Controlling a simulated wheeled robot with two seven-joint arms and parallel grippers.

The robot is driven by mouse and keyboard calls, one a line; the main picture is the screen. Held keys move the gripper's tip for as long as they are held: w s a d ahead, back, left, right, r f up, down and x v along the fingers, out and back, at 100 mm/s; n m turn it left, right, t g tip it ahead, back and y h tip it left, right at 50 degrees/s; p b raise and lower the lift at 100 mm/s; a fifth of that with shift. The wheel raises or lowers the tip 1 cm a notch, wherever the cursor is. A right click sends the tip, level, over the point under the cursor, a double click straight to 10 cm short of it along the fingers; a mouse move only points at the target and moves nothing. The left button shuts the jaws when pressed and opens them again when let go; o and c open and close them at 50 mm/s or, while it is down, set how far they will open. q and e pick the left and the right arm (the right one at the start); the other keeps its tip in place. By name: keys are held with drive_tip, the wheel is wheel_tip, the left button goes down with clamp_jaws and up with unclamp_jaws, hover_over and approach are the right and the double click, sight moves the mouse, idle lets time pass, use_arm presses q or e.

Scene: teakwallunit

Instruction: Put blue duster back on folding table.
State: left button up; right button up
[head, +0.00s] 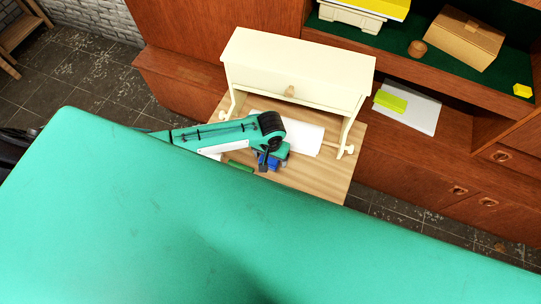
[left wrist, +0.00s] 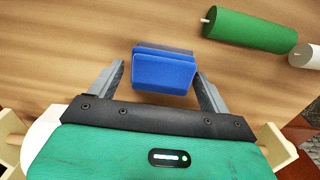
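The blue duster (left wrist: 165,75) rests on a light wood surface (left wrist: 60,45), with a darker blue-grey part along its far side. In the head view the duster (head: 268,163) shows only partly, beneath my left gripper (head: 268,156). In the left wrist view my left gripper (left wrist: 162,88) is open. One finger is on each side of the duster's near part, with a gap visible at the left finger; contact at the right finger is unclear. The wood surface (head: 315,180) may be the folding table; I cannot see its legs. My right gripper is out of view.
A green cylinder (left wrist: 258,31) and a white one (left wrist: 306,55) lie to the duster's right in the wrist view. A cream drawer piece (head: 295,75) stands over a white sheet (head: 304,138). A wall unit (head: 440,150) rises behind.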

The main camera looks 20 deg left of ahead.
use_arm(q)
wheel_tip(320, 180, up, 12)
drive_tip(key=b, duration=0.1)
drive_tip(key=shift+r, duration=0.15)
idle(0.4)
idle(0.3)
